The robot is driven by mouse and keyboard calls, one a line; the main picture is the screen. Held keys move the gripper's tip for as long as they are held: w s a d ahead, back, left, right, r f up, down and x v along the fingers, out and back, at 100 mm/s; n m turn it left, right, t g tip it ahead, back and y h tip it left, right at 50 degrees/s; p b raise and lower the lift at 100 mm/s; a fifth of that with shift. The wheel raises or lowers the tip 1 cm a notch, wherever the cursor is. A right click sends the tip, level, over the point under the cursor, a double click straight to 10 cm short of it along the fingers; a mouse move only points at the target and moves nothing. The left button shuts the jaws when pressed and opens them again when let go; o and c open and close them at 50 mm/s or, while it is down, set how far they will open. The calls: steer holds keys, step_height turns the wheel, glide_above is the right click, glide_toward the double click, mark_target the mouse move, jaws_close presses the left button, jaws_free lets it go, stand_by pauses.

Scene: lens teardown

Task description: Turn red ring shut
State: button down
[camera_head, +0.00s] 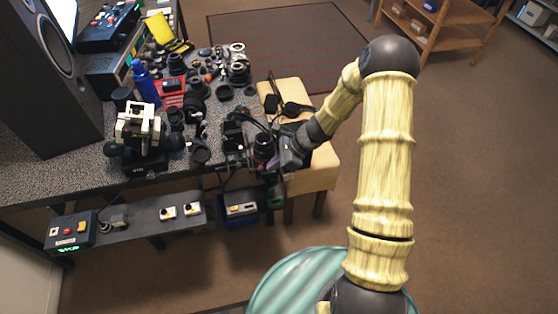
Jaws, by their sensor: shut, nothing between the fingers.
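A dark upright lens (264,143) stands near the right end of the speckled workbench (60,183). A faint reddish band seems to run around it, but it is too small to be sure that this is the red ring. My gripper (280,157) is close against the right side of this lens, at the bench's edge. Its fingers are shut with nothing between them. They are dark and small here, and I cannot tell whether they touch the lens.
Several lenses and loose parts crowd the bench. A white-and-black device (138,122) stands at its front, a blue bottle (145,84) behind it. A cream stool (322,173) is beside the bench's right end, under my arm. A lower shelf (140,217) holds switch boxes. Floor at right is clear.

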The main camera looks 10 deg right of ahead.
steer(key=shift+w+d+p, duration=0.4)
steer(key=shift+w+d, duration=0.15)
steer(key=shift+d, duration=0.05)
steer(key=d+f+v, duration=0.1)
steer(key=v, duration=1.2)
steer(key=shift+d+f, duration=0.2)
steer(key=shift+d, duration=0.2)
steer(key=shift+s, duration=0.1)
